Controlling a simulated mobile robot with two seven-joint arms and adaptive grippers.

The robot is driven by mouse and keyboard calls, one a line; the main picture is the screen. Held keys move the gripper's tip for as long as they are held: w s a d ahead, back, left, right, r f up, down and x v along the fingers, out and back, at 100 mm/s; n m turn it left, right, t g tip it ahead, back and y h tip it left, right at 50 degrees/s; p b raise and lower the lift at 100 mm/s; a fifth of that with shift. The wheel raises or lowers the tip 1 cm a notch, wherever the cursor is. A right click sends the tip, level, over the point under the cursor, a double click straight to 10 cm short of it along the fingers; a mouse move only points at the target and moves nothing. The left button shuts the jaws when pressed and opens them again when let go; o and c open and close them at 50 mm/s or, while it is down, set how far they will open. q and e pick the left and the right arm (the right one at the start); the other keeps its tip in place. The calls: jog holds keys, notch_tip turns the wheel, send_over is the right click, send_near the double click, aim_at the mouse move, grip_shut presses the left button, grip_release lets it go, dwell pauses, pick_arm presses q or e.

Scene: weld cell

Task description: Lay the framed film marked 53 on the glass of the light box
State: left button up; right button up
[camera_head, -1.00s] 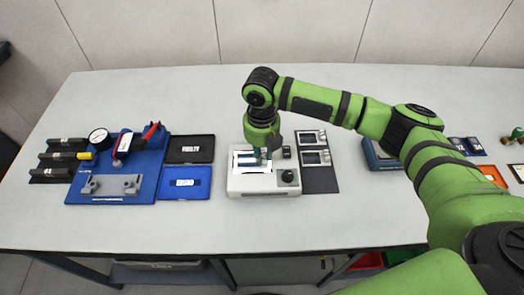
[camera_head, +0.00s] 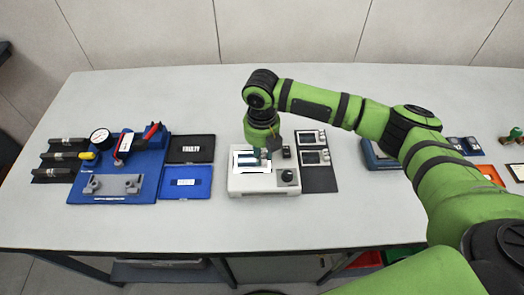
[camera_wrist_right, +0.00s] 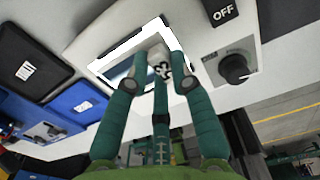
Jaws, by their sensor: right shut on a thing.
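The light box (camera_head: 240,184) is a pale box with a bright glass and a dark knob, standing mid-table. My right gripper (camera_head: 262,152) is over its glass, pointing down. In the right wrist view the gripper (camera_wrist_right: 158,86) is shut on a framed film (camera_wrist_right: 122,76), with a dark number tag partly hidden between the fingers; it looks like 53. The film (camera_head: 250,163) lies over the lit glass (camera_wrist_right: 103,66). I cannot tell whether it touches the glass. My left gripper is not in view.
A dark mat (camera_head: 319,181) with two more framed films (camera_head: 314,157) is right of the light box. Black (camera_head: 190,142) and blue (camera_head: 170,190) trays are to its left, beside a blue gauge fixture (camera_head: 151,160). The front table strip is clear.

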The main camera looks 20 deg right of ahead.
dwell(0.4)
jog(key=o, duration=1)
notch_tip(320, 180, up, 7)
jog(key=p, duration=0.7)
jog(key=shift+p, duration=0.4)
jog(key=shift+s+f, duration=0.1)
